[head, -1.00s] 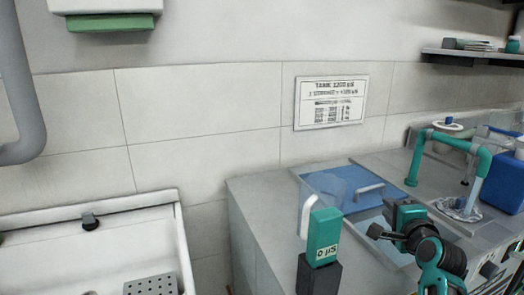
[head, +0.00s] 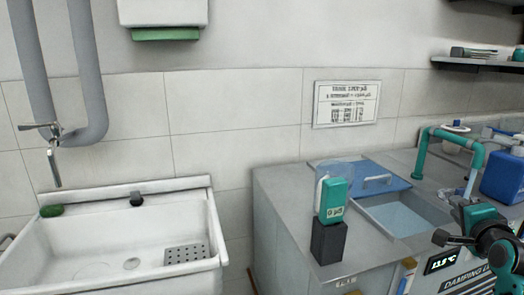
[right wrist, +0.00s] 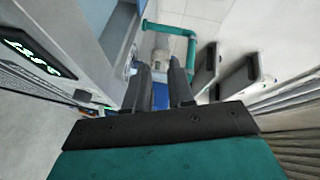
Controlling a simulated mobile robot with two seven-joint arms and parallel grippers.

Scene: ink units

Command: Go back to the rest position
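My right gripper (head: 446,238) is at the right edge of the head view, in front of the counter unit and right of its open basin. In the right wrist view its two dark fingers (right wrist: 160,88) stand apart with nothing between them, so it is open and empty. My left gripper is not in view. A teal handheld meter (head: 331,202) with a small display sits upright in a black stand (head: 328,242) on the counter, left of the gripper and apart from it.
The counter (head: 285,190) has a water basin (head: 400,215) with a blue lid (head: 375,178) partly over it. A teal pipe (head: 424,150) and blue container (head: 503,180) stand at the right. A white sink (head: 60,235) is at the left, with floor between.

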